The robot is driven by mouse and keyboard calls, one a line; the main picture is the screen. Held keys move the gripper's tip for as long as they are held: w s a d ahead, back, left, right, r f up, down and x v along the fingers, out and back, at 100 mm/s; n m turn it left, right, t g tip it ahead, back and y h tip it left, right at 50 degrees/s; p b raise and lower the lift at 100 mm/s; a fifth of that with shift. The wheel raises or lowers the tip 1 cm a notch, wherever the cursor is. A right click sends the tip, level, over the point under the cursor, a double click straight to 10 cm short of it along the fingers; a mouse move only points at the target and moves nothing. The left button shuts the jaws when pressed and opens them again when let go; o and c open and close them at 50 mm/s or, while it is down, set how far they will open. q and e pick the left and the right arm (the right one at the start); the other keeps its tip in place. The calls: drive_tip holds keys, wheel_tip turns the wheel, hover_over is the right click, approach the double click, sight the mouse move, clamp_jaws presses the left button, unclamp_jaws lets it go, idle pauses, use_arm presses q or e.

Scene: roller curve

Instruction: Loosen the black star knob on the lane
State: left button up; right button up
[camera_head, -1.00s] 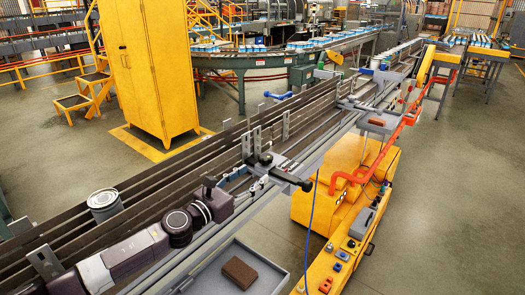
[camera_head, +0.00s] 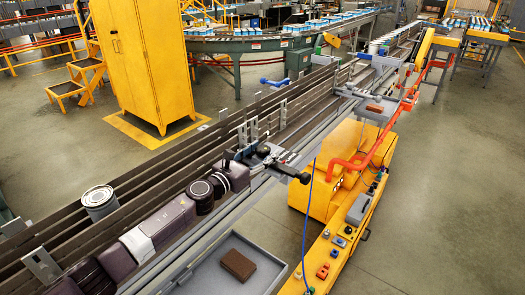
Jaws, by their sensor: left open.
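The lane (camera_head: 150,190) runs diagonally from the lower left to the upper right, with dark rails and grey side bars. A clamp bracket at mid-lane carries a small black knob (camera_head: 263,151). A black handle-like end (camera_head: 303,178) sticks out on the lane's near side. I cannot make out the star shape on either. My left arm comes in from the lower left along the lane. My left gripper (camera_head: 243,158) is open, close to the bracket and just left of the black knob. Whether it touches the knob is unclear. My right gripper is not in view.
A metal can (camera_head: 100,201) stands on the lane at left. A grey tray (camera_head: 215,275) with a brown block (camera_head: 238,264) lies on the near side. A yellow machine (camera_head: 325,185) with an orange pipe and a blue cable stands to the right. A yellow cabinet (camera_head: 140,70) stands behind.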

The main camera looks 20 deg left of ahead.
use_arm(q)
drive_tip(key=shift+s+d+r, duration=0.15)
drive_tip(key=shift+r, duration=0.05)
drive_tip(key=shift+c, duration=0.4)
drive_tip(key=shift+f, duration=0.1)
drive_tip(key=c, duration=1.1)
